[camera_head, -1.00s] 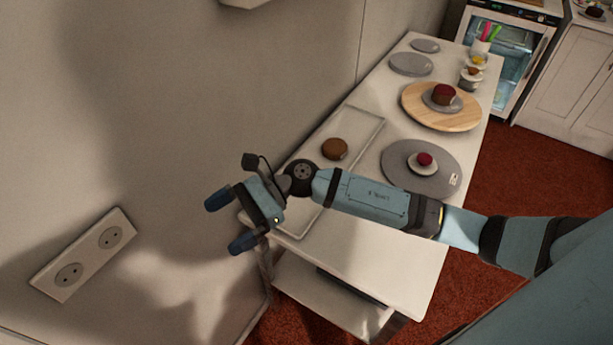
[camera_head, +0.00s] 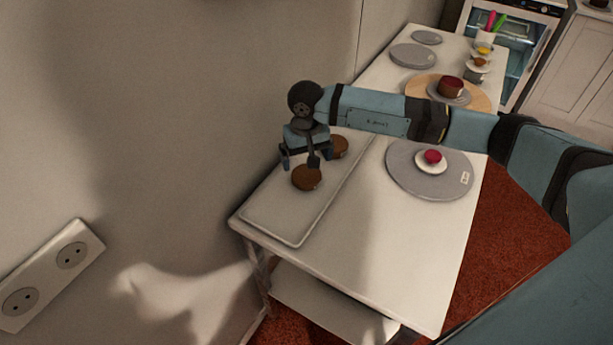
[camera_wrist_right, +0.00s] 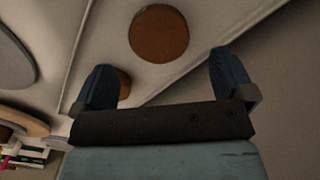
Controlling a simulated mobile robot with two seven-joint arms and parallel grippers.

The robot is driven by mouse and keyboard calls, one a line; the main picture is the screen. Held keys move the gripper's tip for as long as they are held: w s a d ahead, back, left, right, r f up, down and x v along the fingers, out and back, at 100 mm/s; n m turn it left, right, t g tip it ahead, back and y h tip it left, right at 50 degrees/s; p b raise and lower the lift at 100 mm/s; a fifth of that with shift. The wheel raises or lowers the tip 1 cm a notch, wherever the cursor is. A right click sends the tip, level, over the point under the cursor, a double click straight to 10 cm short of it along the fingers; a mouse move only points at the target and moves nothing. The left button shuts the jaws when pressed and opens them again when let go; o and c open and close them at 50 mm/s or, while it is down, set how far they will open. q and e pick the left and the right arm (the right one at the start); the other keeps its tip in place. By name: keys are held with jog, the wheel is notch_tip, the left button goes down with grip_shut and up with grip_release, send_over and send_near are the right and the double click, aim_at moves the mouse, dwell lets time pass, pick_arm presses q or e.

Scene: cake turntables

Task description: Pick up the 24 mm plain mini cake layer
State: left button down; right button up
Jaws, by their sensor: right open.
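Two round brown cake layers sit on a white tray (camera_head: 272,217) on the table; I cannot tell their thickness. The nearer cake layer (camera_head: 307,179) lies just in front of my right gripper (camera_head: 306,161), and the farther cake layer (camera_head: 341,147) is partly hidden behind it. My right gripper is open and empty, fingers pointing down toward the tray. In the right wrist view, one cake layer (camera_wrist_right: 159,33) lies beyond the gap between the fingers, and the other cake layer (camera_wrist_right: 124,84) is partly hidden by the left finger. My left gripper is not in view.
A grey turntable (camera_head: 408,178) carries a small plate with a red-topped cake, right of the tray. A wooden board (camera_head: 482,101) with another cake stands farther back. Grey discs (camera_head: 412,55) lie at the far end. The wall borders the tray's left side; the near table is clear.

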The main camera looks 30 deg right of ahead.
aim_at(307, 175)
jog(key=shift+w+d+f, duration=0.1)
jog(key=shift+d+f, duration=0.05)
jog(key=shift+f, duration=3.4)
jog(key=c, duration=0.8)
